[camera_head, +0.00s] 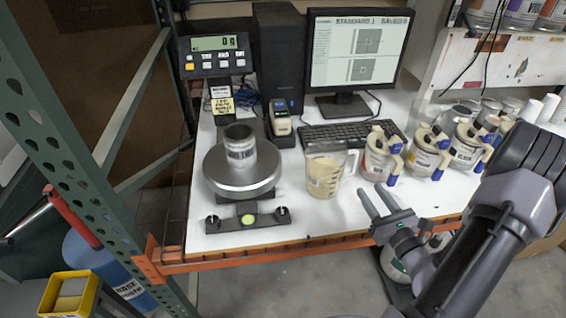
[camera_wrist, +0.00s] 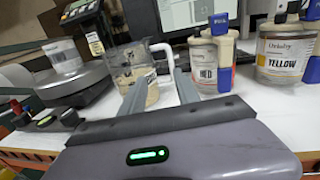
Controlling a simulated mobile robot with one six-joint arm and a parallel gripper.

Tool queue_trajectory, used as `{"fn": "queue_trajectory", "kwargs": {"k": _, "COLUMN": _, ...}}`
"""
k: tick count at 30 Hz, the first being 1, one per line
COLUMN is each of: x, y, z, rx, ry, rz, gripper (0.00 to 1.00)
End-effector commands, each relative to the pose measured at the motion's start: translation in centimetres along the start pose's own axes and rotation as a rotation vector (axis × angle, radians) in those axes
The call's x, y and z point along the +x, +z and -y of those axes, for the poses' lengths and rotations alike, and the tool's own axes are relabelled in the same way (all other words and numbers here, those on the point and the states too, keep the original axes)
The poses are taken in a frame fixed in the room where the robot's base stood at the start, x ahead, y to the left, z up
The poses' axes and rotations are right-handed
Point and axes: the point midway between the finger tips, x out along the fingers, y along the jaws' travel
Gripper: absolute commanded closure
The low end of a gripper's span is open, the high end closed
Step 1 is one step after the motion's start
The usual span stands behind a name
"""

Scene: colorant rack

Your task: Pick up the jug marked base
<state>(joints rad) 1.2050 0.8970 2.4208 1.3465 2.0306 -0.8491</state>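A clear measuring jug (camera_head: 322,174) with a side handle and cream-coloured contents stands on the white table; its markings are too small to read. It also shows in the wrist view (camera_wrist: 125,62), ahead of the fingers. My gripper (camera_head: 378,202) is open and empty, near the table's front edge, right of this jug and apart from it in the head view. Its two fingers (camera_wrist: 158,78) point toward the jug's handle side in the wrist view. A blue container (camera_head: 92,262) with a label reading BASE stands low at the lower left, below the table, partly hidden by the rack post.
A metal can (camera_head: 239,146) sits on the round scale (camera_head: 213,175) left of the jug. Several handled colorant cans, including the red (camera_head: 378,155) and yellow (camera_wrist: 284,55) ones, stand to the right. A keyboard (camera_head: 350,135) and monitor (camera_head: 358,50) are behind. An orange beam (camera_head: 215,262) edges the table.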

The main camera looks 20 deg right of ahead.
Motion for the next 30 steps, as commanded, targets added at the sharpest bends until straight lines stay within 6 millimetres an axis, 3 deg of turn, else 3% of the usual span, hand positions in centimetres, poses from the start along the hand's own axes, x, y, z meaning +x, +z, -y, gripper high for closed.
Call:
{"fn": "queue_trajectory", "kwargs": {"k": 3, "x": 0.4, "y": -0.8, "z": 1.1, "rx": 0.012, "ry": -0.046, "rz": -0.005, "gripper": 0.62}}
{"fn": "queue_trajectory", "kwargs": {"k": 9, "x": 6.0, "y": -0.8, "z": 1.2, "rx": 0.009, "ry": -0.04, "rz": -0.003, "gripper": 0.62}}
{"fn": "queue_trajectory", "kwargs": {"k": 15, "x": 10.2, "y": -0.8, "z": 1.4, "rx": 0.01, "ry": -0.04, "rz": -0.003, "gripper": 0.62}}
{"fn": "queue_trajectory", "kwargs": {"k": 20, "x": 11.7, "y": -0.8, "z": 1.5, "rx": 0.013, "ry": -0.042, "rz": -0.004, "gripper": 0.62}}
{"fn": "queue_trajectory", "kwargs": {"k": 27, "x": 16.1, "y": -1.1, "z": 2.0, "rx": 0.011, "ry": -0.039, "rz": -0.004, "gripper": 0.62}}
{"fn": "queue_trajectory", "kwargs": {"k": 30, "x": 16.9, "y": -1.0, "z": 2.1, "rx": 0.012, "ry": -0.041, "rz": -0.005, "gripper": 0.62}}
